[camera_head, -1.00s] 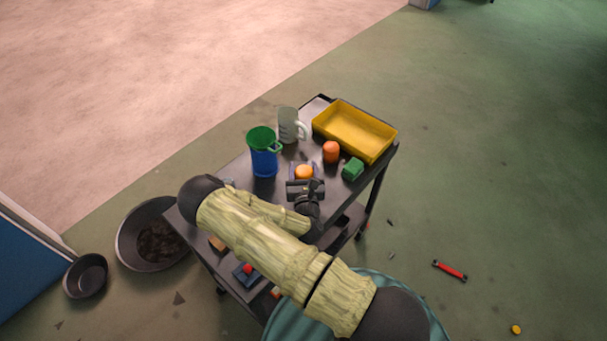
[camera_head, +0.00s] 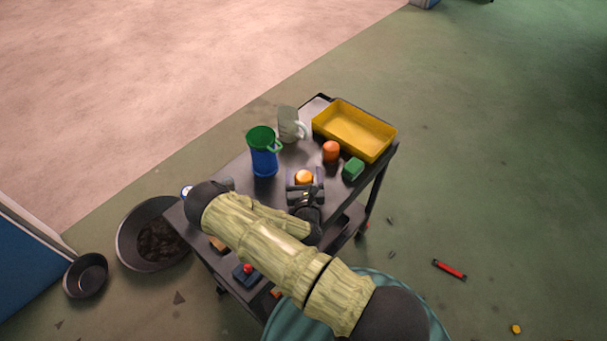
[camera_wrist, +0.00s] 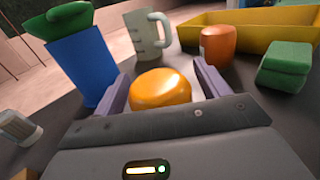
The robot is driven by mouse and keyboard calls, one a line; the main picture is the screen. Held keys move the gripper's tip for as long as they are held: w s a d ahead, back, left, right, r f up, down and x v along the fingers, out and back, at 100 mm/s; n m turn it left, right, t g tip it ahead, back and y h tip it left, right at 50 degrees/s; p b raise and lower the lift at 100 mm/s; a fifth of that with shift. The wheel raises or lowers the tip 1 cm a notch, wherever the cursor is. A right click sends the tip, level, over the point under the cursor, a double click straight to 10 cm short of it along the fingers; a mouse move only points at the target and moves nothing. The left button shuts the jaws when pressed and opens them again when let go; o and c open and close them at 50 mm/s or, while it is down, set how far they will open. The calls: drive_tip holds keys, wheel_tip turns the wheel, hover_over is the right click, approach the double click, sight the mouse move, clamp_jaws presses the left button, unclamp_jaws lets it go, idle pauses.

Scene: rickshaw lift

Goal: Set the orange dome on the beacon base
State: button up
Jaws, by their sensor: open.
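My gripper (camera_head: 304,188) is open around the dome's near side, with visible gaps on both sides. My gripper hides the front of the base, so I cannot tell how fully the dome is seated.
A blue cup with a green top (camera_head: 263,160) and a grey mug (camera_head: 289,127) stand behind left. An orange rounded piece (camera_head: 331,151), a green block (camera_head: 353,169) and a yellow tray (camera_head: 352,132) are at right. Dark pans (camera_head: 130,240) lie on the floor.

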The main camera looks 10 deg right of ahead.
drive_tip(key=s, duration=0.5)
drive_tip(key=s+a+b, duration=0.1)
drive_tip(key=s, duration=0.1)
drive_tip(key=shift+s+a+r, duration=0.1)
drive_tip(key=shift+s, duration=0.1)
drive_tip(key=shift+w, duration=0.1)
drive_tip(key=shift+a, duration=0.1)
